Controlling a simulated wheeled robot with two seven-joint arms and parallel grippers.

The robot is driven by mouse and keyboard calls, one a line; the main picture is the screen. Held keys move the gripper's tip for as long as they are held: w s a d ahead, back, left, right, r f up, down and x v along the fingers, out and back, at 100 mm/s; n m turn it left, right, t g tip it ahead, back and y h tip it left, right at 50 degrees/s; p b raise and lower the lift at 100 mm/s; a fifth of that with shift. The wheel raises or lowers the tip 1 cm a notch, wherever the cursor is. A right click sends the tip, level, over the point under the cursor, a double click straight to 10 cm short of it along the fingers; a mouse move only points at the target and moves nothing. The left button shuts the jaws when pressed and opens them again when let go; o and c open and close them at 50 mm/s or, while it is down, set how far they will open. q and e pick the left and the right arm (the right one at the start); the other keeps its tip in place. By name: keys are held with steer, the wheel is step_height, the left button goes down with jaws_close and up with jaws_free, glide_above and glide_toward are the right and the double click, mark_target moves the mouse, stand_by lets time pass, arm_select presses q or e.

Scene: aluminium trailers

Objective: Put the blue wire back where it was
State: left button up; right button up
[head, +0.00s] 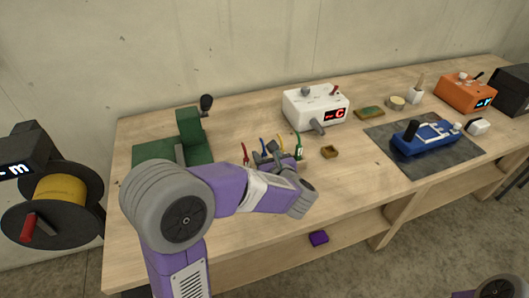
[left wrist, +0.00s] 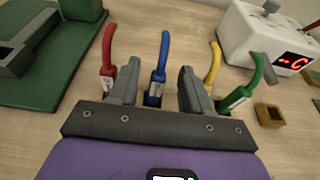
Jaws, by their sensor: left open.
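The blue wire (left wrist: 165,50) stands upright with a bent-over top and a pale label low on it. In the left wrist view it shows between the two fingers of my left gripper (left wrist: 159,68), which is open with a gap on each side of the wire. The blue wire also shows in the head view (head: 263,143), just beyond the fingers. A red wire (left wrist: 109,45) stands to its left; a yellow wire (left wrist: 214,62) and a green wire (left wrist: 257,72) stand to its right. My right gripper is out of view.
A green machine (head: 190,130) stands at the left of the wooden bench (head: 225,110). A white box with a red display (head: 305,105) stands behind the wires. A small wooden tray (head: 329,152) lies to the right. A blue device (head: 425,137) rests on a dark mat.

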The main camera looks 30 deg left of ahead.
arm_select(q)
steer(key=p+v, duration=0.1)
steer(key=v, duration=0.9)
steer(key=shift+s+d, duration=0.15)
steer(key=shift+d, duration=0.05)
steer(key=shift+r, duration=0.1)
